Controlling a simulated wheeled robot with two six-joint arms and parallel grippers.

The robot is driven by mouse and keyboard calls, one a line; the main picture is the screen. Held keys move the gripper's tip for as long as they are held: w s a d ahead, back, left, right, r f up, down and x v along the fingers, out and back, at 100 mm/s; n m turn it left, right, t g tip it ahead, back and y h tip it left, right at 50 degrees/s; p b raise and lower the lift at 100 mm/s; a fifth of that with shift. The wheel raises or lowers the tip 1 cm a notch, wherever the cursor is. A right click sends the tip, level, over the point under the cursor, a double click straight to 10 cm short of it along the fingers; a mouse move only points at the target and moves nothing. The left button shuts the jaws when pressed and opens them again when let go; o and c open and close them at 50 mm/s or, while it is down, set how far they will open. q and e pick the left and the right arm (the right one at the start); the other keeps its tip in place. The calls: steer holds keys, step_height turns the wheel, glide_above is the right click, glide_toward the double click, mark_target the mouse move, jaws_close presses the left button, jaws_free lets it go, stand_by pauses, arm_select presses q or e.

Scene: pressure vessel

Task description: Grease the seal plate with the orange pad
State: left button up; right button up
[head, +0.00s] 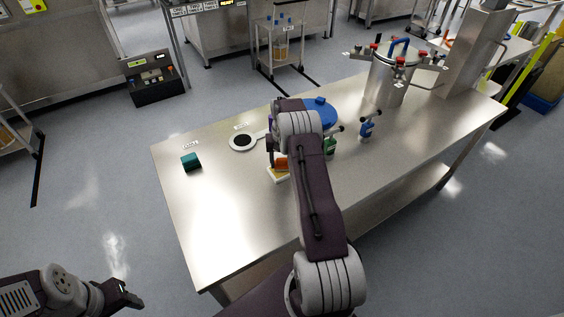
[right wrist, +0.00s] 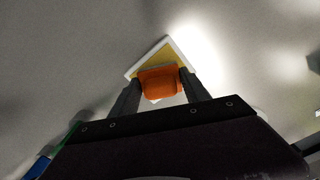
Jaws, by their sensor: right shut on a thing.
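My right gripper (head: 281,158) is shut on the orange pad (right wrist: 160,82), which shows between its two dark fingers in the right wrist view. The pad (head: 281,164) is at a white-edged yellow tray (head: 277,175) on the steel table; the tray also shows behind the pad in the right wrist view (right wrist: 167,54). I cannot tell if pad and tray touch. A flat white disc with a black centre (head: 243,141), perhaps the seal plate, lies left of my right gripper. My left gripper (head: 133,298) is low at the left, off the table; its jaw opening is unclear.
A steel vessel (head: 386,82) stands at the back right. The front left is clear.

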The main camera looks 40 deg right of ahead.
mark_target(282, 160)
steer(key=shift+f, duration=0.45)
stand_by(1.2)
step_height(282, 160, up, 7)
steer(key=p, duration=0.5)
stand_by(0.8)
